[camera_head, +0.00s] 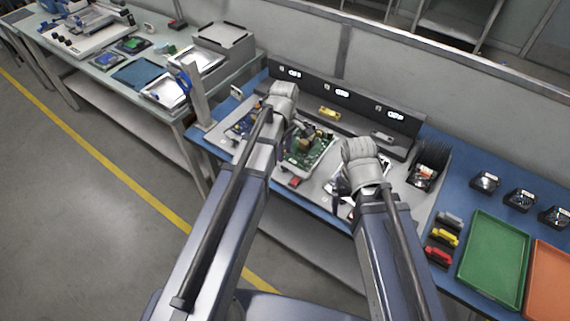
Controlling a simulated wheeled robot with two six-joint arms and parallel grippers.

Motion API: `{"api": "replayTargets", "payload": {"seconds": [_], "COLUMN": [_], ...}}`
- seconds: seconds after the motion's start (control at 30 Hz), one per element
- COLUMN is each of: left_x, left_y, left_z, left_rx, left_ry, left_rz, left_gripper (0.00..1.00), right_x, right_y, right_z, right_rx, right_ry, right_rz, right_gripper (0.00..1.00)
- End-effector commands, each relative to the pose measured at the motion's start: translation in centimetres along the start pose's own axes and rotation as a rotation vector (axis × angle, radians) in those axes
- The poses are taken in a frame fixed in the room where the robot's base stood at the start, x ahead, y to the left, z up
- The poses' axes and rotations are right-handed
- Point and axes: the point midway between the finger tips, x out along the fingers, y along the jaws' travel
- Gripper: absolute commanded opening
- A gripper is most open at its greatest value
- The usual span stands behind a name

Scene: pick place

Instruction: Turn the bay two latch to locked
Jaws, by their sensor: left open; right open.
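A dark panel (352,96) with three lit white labels stands along the back of the workbench. Under its middle label (343,93) lies a yellow latch-like piece (329,113), which I take for the bay two latch; its exact setting is too small to tell. A grey piece (382,137) sits under the right label. My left gripper (284,112) is open, left of the yellow piece and apart from it; its fingers are mostly hidden by my arm. My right gripper (342,192) is open, low over the bench front, well short of the panel.
A green circuit board (307,143) lies between my arms, near the yellow piece. A black slotted rack (428,160) stands right of my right arm. A green tray (495,258) and orange tray (550,285) fill the right. A second bench (95,75) stands at left.

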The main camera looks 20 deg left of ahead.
Motion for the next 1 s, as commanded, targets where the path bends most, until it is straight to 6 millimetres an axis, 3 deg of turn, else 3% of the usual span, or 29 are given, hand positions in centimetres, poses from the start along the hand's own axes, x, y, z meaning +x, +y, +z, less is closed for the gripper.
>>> {"api": "replayTargets", "payload": {"seconds": [0.5, 0.9, 1.0], "left_x": [6.4, 6.9, 6.9], "left_y": [0.0, 0.0, 0.0], "left_z": [0.0, 0.0, 0.0], "left_rx": [0.001, 0.001, 0.001], "left_ry": [0.001, 0.001, 0.001], "left_rz": [0.001, 0.001, 0.001], "left_gripper": [0.41, 0.41, 0.32], "right_x": [6.4, 6.9, 6.9], "right_y": [-0.6, -0.7, -0.7], "right_z": [-0.4, -0.4, -0.4], "right_rx": [0.0, 0.0, 0.0], "right_ry": [0.0, 0.0, 0.0], "right_rz": [0.0, 0.0, 0.0], "right_gripper": [0.9, 0.9, 0.9]}}
